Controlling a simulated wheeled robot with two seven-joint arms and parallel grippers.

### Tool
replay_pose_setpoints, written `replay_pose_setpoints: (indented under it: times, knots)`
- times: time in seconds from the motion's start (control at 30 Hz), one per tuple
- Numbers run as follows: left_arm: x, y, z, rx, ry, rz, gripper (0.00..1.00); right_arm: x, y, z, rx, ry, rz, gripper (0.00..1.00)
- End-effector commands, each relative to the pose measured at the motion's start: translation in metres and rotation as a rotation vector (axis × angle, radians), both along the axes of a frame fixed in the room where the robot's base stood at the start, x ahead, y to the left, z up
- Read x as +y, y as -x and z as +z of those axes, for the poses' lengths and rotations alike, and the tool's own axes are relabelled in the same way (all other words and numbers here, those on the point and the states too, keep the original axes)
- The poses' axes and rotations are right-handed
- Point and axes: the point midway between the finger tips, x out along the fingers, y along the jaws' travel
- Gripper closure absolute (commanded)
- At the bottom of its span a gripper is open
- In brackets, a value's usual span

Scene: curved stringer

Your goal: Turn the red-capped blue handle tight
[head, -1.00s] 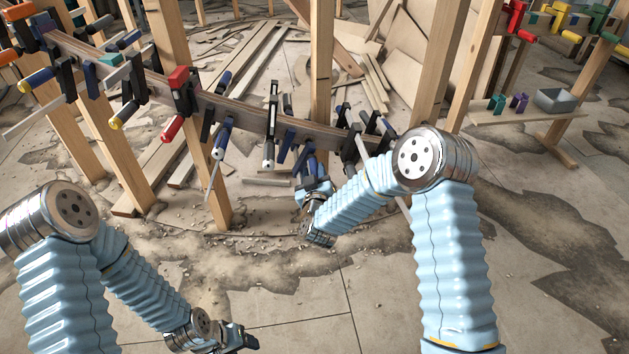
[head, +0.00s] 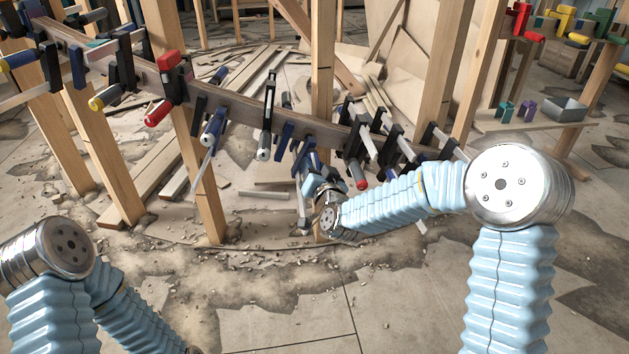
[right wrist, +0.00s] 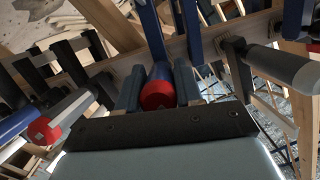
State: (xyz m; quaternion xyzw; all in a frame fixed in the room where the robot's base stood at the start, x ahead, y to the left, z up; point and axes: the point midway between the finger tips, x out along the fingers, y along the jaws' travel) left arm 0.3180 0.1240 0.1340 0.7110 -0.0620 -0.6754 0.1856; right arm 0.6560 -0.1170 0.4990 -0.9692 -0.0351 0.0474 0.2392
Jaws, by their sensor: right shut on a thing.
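In the right wrist view, a blue handle with a red cap (right wrist: 158,92) sits between the two fingers of my right gripper (right wrist: 158,88). The gripper is shut on it, with the cap end facing the camera. In the head view my right gripper (head: 312,178) is under the curved wooden stringer (head: 235,108), near the middle post. The held handle is mostly hidden there by the gripper and wrist. My left gripper is out of view; only the left arm shows at the lower left.
Several clamps line the stringer on both sides of my right gripper. Another red-ended handle (right wrist: 45,130) is close at left in the wrist view. A wooden post (head: 323,75) stands behind the gripper. A grey bin (head: 563,108) stands on a shelf at right. Debris covers the floor.

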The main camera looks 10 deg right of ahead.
Motion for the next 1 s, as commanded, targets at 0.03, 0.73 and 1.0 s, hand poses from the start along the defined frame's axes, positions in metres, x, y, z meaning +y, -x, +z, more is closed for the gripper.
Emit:
replay_pose_setpoints:
  times: [0.03,0.73,1.0]
  knots:
    - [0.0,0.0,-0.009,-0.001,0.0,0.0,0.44,0.0,0.001,-0.006,0.001,-0.023,0.004,0.95]
    - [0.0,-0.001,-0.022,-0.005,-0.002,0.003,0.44,0.0,0.0,-0.002,0.0,-0.151,0.025,0.95]
    - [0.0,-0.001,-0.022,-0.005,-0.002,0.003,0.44,0.0,0.0,-0.001,-0.002,-0.15,0.024,0.45]
